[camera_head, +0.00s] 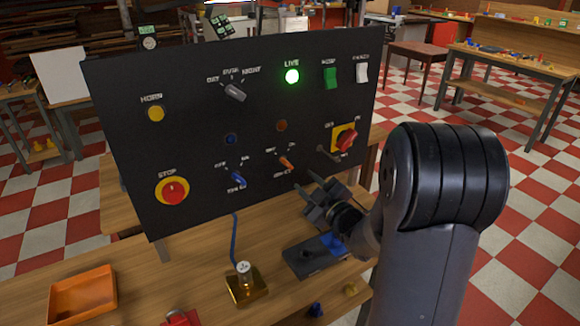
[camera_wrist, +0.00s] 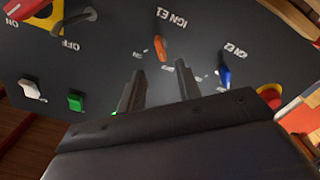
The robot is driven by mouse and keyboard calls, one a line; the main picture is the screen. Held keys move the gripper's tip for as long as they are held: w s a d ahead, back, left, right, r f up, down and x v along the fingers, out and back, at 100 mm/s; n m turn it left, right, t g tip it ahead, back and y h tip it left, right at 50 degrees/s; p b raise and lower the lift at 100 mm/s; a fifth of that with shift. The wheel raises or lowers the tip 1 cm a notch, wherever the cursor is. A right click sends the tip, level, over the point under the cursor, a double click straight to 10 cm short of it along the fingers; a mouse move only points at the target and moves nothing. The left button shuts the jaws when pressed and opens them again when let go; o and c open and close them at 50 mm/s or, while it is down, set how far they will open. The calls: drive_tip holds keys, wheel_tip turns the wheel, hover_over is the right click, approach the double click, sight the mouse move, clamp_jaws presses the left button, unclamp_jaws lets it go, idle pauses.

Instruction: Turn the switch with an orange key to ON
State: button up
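The orange key switch (camera_head: 287,162) sits on the black upright panel (camera_head: 190,130), right of centre and low down, below an orange round spot. In the wrist view the orange key (camera_wrist: 160,47) shows upside down by the label "IGN E1". In the head view the key slants, but which mark it points at is too small to tell. My gripper (camera_head: 312,200) is in front of the panel, below and right of the key. In the wrist view my gripper's two fingers (camera_wrist: 159,75) stand apart with nothing between them, and the key lies beyond their tips.
A blue key switch (camera_head: 237,178) is left of the orange one. A red and yellow rotary switch (camera_head: 345,138) with a grey lever is at its upper right. A red stop button (camera_head: 173,191) is lower left. An orange tray (camera_head: 83,294) and a brass-coloured block (camera_head: 246,286) stand on the table.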

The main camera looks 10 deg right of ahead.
sight(290, 167)
drive_tip(key=p+x, duration=0.2)
drive_tip(key=x, duration=0.7)
drive_tip(key=shift+s+f, duration=0.1)
drive_tip(key=shift+c, duration=0.4)
clamp_jaws()
